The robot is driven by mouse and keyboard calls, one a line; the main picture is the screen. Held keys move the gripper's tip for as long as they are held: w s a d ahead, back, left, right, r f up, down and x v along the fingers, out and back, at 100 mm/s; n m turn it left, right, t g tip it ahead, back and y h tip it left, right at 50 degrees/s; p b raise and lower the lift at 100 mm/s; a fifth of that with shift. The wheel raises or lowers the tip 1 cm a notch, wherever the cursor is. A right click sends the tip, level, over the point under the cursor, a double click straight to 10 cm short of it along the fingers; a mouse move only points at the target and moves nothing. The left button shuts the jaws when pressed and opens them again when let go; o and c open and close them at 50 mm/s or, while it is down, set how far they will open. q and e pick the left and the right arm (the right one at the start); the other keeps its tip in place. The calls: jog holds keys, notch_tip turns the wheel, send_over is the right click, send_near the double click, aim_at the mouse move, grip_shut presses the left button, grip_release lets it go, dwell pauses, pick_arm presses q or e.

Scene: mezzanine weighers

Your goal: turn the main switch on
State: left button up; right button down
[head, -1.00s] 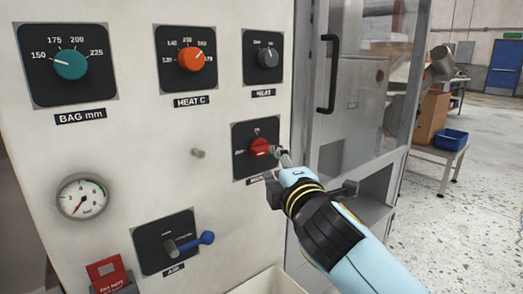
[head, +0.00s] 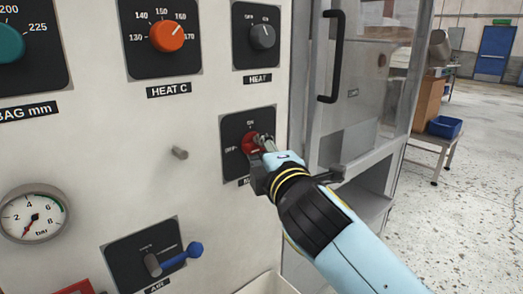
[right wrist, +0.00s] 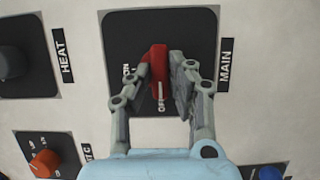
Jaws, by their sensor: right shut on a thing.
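The main switch is a red knob (head: 250,143) on a black plate, marked ON at the top and OFF at the left. In the right wrist view the red knob (right wrist: 158,62) lies lengthwise toward the OFF mark. My right gripper (head: 263,142) reaches it from the right. In the right wrist view its two grey fingers (right wrist: 160,75) stand on either side of the knob, shut on it. The fingers hide part of the knob and plate, and the MAIN label (right wrist: 226,64) reads clearly only there. My left gripper is not in view.
Above are the black HEAT knob (head: 262,37) and orange HEAT C knob (head: 167,36). Below are a gauge (head: 33,215) and the blue-tipped AIR lever (head: 180,257). A glass door with a black handle (head: 333,57) stands right.

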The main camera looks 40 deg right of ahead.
jog(key=shift+r+m+p, duration=0.1)
jog(key=shift+m+p, duration=0.2)
jog(key=shift+p, duration=0.2)
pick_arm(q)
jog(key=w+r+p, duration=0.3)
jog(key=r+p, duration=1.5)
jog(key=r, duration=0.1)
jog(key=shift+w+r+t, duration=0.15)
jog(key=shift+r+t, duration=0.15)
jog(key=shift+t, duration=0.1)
pick_arm(e)
jog(key=shift+d+r+m+g+y, duration=0.1)
jog(key=shift+m+g+y, duration=0.8)
jog(key=shift+m, duration=1.25)
jog(key=shift+d+m+g+y, duration=0.15)
jog(key=shift+m+g+y, duration=0.2)
jog(key=shift+m+y, duration=1.35)
jog(key=shift+d+r+m+g+y, duration=0.1)
jog(key=shift+m+g+y, duration=0.6)
jog(key=shift+m, duration=1.85)
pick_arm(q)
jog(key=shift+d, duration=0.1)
pick_arm(e)
jog(key=c, duration=1.2)
grip_release()
jog(key=shift+c, duration=0.2)
